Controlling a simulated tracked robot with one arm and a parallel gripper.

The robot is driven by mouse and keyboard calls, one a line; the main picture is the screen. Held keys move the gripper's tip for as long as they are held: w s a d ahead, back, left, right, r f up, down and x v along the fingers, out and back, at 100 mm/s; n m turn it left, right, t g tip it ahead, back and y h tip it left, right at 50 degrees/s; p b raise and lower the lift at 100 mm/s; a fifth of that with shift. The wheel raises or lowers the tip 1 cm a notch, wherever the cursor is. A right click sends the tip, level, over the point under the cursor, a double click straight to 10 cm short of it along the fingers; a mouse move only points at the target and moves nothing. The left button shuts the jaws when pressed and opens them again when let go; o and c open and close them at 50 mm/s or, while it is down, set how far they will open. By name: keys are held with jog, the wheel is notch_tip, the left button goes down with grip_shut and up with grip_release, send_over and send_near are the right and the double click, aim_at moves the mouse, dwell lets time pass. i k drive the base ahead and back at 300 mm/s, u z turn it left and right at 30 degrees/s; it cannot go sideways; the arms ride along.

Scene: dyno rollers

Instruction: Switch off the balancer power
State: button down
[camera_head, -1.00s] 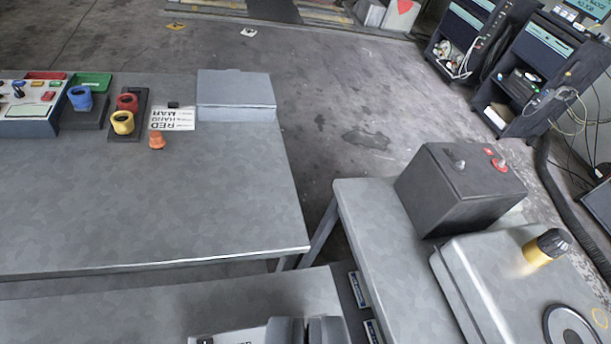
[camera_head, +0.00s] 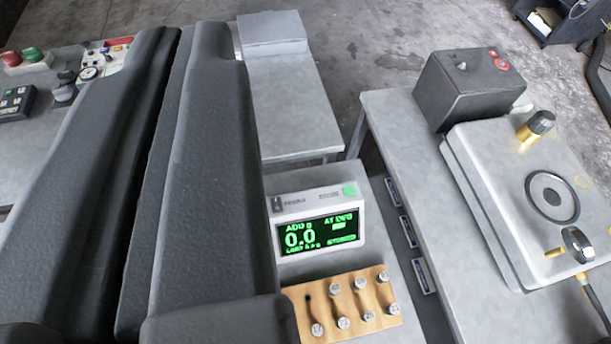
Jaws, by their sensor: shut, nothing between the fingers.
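A white display box (camera_head: 317,222) stands on a grey bench right of my gripper. Its lit screen (camera_head: 318,235) reads about "ADD g" and "0.0" in green. My gripper (camera_head: 186,32) is shut and empty. Its two long dark fingers fill the left of the view, pointing up past the box. The fingers hide part of the benches.
A wooden block (camera_head: 350,312) with several metal pieces lies in front of the box. At right is a grey machine (camera_head: 500,215) with a ring and knobs, and a dark box (camera_head: 468,88) with a red button. Another bench (camera_head: 295,115) lies behind. Control panels stand far left.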

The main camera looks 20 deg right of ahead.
aim_at(276, 204)
jog(key=u, duration=0.4)
jog(key=k, duration=0.9)
jog(key=z, duration=0.4)
jog(key=i, duration=0.5)
jog(key=u, duration=0.05)
